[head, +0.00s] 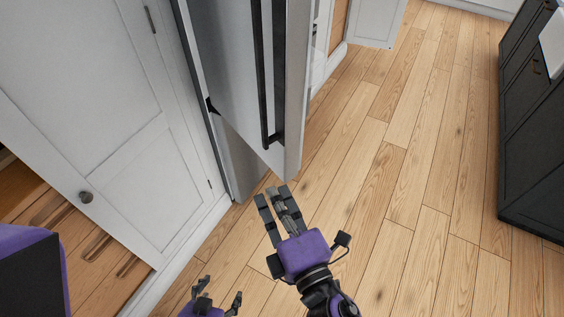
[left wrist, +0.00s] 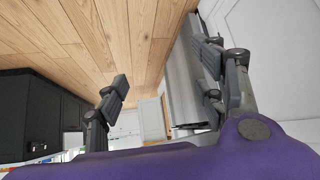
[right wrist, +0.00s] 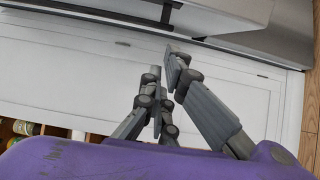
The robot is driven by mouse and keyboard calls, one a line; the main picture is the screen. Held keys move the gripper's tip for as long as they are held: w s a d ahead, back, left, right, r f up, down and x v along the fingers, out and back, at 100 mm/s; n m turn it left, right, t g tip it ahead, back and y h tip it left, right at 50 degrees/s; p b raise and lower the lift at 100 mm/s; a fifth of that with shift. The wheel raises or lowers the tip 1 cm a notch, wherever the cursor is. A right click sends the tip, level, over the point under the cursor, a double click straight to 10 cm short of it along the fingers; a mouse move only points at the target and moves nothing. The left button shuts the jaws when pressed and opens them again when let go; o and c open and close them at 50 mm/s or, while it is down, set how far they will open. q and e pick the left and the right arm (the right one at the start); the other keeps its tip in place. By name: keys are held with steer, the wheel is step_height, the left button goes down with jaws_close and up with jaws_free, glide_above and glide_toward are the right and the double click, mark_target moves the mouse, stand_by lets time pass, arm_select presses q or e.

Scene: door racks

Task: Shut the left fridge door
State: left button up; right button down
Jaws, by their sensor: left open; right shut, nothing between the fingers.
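The grey fridge door (head: 226,62) with a long dark vertical handle (head: 266,75) stands swung out from the fridge at the upper middle of the head view. Grey fridge surfaces (right wrist: 228,12) also show along the top of the right wrist view. My right gripper (head: 272,192) is shut and empty just below the door's lower corner; I cannot tell whether it touches. My left gripper (head: 221,288) is open and empty, lower and further left, apart from the door. In the left wrist view, its fingers (left wrist: 160,66) are spread, with a grey panel (left wrist: 184,85) beyond.
A white panelled cabinet door (head: 120,140) with a round knob is at the left. Dark cabinets (head: 535,130) stand at the right. The wooden floor (head: 420,170) between is clear. A white door or panel (head: 378,22) is further back.

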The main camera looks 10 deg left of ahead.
mark_target(268, 145)
steer(key=w+a+p, duration=0.1)
steer(key=w, duration=0.2)
steer(key=w+p, duration=0.1)
steer(key=w, duration=0.3)
steer(key=w+a+p, duration=0.1)
steer(key=w, duration=0.3)
steer(key=shift+w+a+r, duration=0.1)
steer(key=shift+w+a, duration=0.15)
steer(key=shift+a, duration=0.1)
arm_select(q)
steer(key=w+r, duration=0.1)
steer(key=w+d+r, duration=0.1)
steer(key=r, duration=0.1)
steer(key=shift+a, duration=0.15)
steer(key=shift+s, duration=0.1)
arm_select(e)
steer(key=shift+w+d, duration=0.1)
steer(key=shift+d, duration=0.05)
